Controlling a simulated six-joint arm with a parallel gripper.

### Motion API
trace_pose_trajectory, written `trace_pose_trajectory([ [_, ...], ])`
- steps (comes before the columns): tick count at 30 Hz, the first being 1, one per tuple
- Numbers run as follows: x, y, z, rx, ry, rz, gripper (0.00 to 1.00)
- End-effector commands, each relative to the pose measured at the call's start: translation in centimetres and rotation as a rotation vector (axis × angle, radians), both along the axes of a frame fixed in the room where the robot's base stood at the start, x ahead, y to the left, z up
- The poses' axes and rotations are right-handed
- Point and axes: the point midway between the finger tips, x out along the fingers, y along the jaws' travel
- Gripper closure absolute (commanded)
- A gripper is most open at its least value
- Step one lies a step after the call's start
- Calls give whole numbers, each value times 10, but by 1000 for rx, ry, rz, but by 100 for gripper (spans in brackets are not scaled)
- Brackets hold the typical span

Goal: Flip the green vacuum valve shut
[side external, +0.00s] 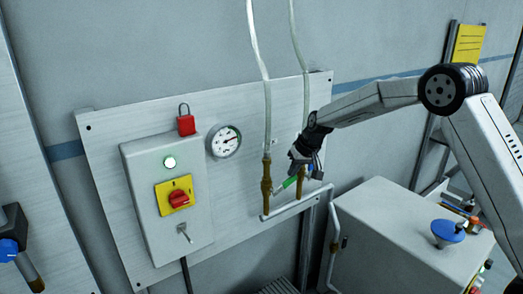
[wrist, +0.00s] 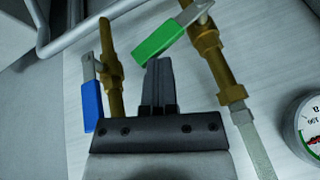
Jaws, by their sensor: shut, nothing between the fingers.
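The green valve handle (side external: 290,182) sits on the left brass valve (side external: 266,180) on the wall panel. In the wrist view the green handle (wrist: 164,41) points off its brass valve (wrist: 205,42) at a steep angle, nearly crosswise to the pipe. The blue valve handle (wrist: 91,105) lies roughly along the neighbouring brass pipe (wrist: 111,70). My gripper (side external: 301,160) is shut and empty, in front of the panel near the right valve. In the wrist view its fingertips (wrist: 158,64) are right by the free end of the green handle; I cannot tell whether they touch.
Left of the valves are a gauge (side external: 224,141), a red padlock (side external: 185,124) and a control box (side external: 150,180) with a red knob (side external: 178,199). Clear hoses (side external: 263,70) rise from the valves. A grey cabinet (side external: 385,235) stands to the lower right.

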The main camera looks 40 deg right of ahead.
Motion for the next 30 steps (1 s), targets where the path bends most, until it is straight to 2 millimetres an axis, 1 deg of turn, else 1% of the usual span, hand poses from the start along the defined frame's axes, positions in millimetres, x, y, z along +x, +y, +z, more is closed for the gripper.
trace_pose_trajectory([
  [1, 0, -4, -4, 0, 1, -2, 100],
  [6, 0, -12, -14, 1, 1, -1, 100],
  [15, 0, -20, -28, -1, 0, -1, 100],
  [30, -1, -23, -37, -1, 5, -2, 100],
])
